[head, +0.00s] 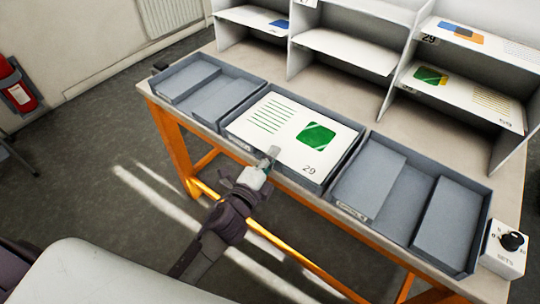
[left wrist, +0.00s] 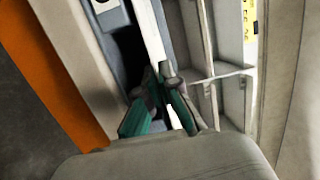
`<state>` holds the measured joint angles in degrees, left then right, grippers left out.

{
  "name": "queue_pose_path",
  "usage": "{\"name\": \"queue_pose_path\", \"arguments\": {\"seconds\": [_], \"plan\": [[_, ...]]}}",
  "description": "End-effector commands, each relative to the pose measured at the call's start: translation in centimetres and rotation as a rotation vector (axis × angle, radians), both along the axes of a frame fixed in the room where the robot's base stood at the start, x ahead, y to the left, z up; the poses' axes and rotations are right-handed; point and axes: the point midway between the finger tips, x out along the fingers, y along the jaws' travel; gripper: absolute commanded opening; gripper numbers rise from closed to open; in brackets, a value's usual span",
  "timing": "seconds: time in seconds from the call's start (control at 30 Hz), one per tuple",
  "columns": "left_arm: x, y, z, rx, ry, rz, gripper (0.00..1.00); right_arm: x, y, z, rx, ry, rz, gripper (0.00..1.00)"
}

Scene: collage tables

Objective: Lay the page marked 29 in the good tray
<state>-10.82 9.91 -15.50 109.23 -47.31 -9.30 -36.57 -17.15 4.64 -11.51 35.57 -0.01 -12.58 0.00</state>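The page marked 29 (head: 285,152), white with green lines and a green square, lies across the middle grey tray (head: 348,158) in the head view. I cannot tell whether it is flat on the tray floor. The tray's front label is too small to read. My left gripper (head: 273,153) is at the page's near edge, over the tray's front wall. In the left wrist view the left fingers (left wrist: 163,80) are close together, with the page's white edge (left wrist: 150,40) running to their tips; they look shut on it. My right gripper does not show.
An empty left tray (head: 245,84) and an empty right tray (head: 425,190) with a hard-to-read label flank the middle one. Shelves (head: 345,48) with a few printed pages stand behind. A white knob box (head: 503,252) sits at the right end. Orange table legs (head: 178,145) are below.

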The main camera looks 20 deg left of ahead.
Motion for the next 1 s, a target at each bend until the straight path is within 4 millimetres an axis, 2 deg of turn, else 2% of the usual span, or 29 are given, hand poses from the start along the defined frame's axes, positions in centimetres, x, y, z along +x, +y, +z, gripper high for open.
{"name": "queue_pose_path", "arguments": {"seconds": [0.33, 0.5, 0.57, 1.0], "plan": [[0.06, 0.00, -0.26, 0.001, -0.001, 0.000, 0.00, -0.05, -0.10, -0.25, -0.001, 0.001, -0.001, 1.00], [0.05, 0.00, -0.26, 0.001, -0.001, 0.000, 0.29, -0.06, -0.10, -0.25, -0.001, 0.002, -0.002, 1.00], [0.05, 0.00, -0.26, 0.000, 0.000, 0.000, 0.35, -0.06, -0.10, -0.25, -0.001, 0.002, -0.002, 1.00], [-0.13, 0.01, -0.63, 0.001, 0.007, 0.001, 0.35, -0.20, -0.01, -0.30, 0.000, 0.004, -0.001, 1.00]]}}
